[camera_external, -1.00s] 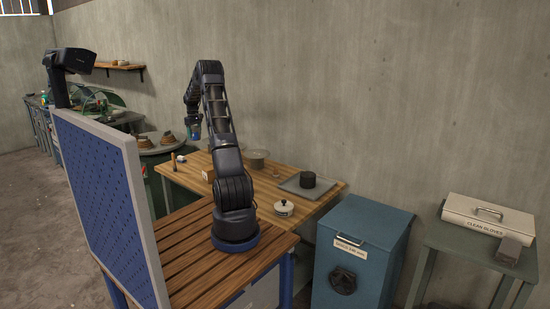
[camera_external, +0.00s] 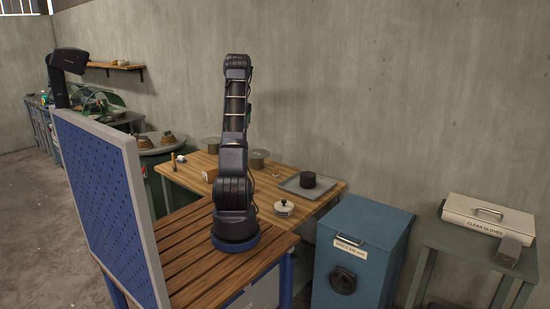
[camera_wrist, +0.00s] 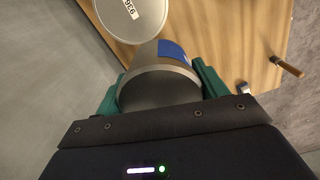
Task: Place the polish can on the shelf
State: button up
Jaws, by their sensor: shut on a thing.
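The polish can (camera_wrist: 158,90) is a grey metal cylinder with a blue label, seen end-on in the wrist view. My gripper (camera_wrist: 160,84) is shut on it, with one green finger on each side. The can is held above the wooden table. In the external view my arm stands upright and hides both gripper and can. A wooden wall shelf (camera_external: 117,66) is at the back left of the external view, with a small object on it.
A blue pegboard (camera_external: 100,190) stands left of my base.

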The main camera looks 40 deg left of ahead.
jog(key=w+d+r+m, duration=0.2)
jog(key=w+d, duration=0.3)
jog(key=d, duration=0.6)
jog(key=w+d+r+m, duration=0.2)
jog(key=w+d, duration=0.4)
jog(key=d, duration=0.5)
jog(key=w+d+r+m, duration=0.25)
jog(key=w+d, duration=0.25)
jog(key=d, duration=0.6)
jog(key=w+d+r+m, duration=0.1)
jog(key=d+r+m, duration=0.1)
jog(key=d, duration=1.8)
jog(key=w+d+r+m, duration=0.1)
jog(key=d+m, duration=0.1)
jog(key=d, duration=1.7)
jog(key=s+d+m, duration=0.1)
jog(key=s+d, duration=0.3)
jog(key=d, duration=0.7)
jog(key=s+d, duration=0.4)
jog(key=d, duration=0.8)
jog(key=s+d+m, duration=0.1)
jog(key=s+d, duration=0.3)
jog(key=d, duration=0.7)
jog(key=s+d+f+m, duration=0.1)
jog(key=s+d+f, duration=0.2)
jog(key=s+d, duration=2.25)
jog(key=f, duration=1.3)
jog(key=d+f, duration=0.1)
jog(key=f, duration=0.5)
jog(key=shift+f, duration=0.3)
